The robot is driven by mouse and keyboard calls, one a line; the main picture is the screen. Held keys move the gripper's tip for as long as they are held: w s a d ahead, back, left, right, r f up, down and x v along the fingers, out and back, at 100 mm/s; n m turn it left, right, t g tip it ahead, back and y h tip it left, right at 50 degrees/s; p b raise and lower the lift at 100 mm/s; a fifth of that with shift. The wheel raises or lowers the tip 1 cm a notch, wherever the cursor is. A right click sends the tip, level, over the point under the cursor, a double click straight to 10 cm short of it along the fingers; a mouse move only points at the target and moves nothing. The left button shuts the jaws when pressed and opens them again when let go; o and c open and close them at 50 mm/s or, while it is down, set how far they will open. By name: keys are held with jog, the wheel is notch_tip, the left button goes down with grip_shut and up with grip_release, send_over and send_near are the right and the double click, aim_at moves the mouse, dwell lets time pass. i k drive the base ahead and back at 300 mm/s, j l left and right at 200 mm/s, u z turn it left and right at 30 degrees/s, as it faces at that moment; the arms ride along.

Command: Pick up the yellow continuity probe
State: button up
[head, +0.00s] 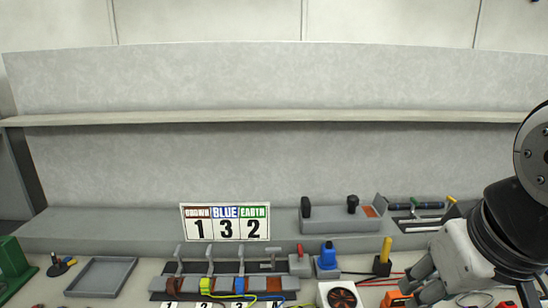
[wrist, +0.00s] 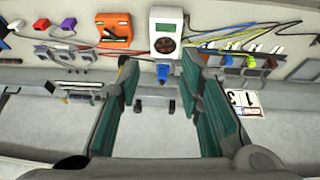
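The yellow continuity probe (head: 386,249) stands upright in a small dark holder on the bench, right of centre in the head view. In the wrist view, a bit of yellow, likely the probe (wrist: 122,61), shows beside the left finger, which hides most of it. My gripper (head: 412,282) is at the right of the head view, to the right of the probe and apart from it. In the wrist view my gripper (wrist: 160,72) has its two green-padded fingers spread wide with nothing held between them.
A blue plug (head: 328,256) stands left of the probe. A white meter with a round dial (head: 342,297) and an orange device (head: 396,299) lie in front. Red wires run by the probe's base. A number sign (head: 226,222) and a grey tray (head: 101,277) are farther left.

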aim_at(387, 242)
jog(key=i+j+u, duration=0.2)
jog(key=i, duration=0.75)
jog(key=l, duration=0.15)
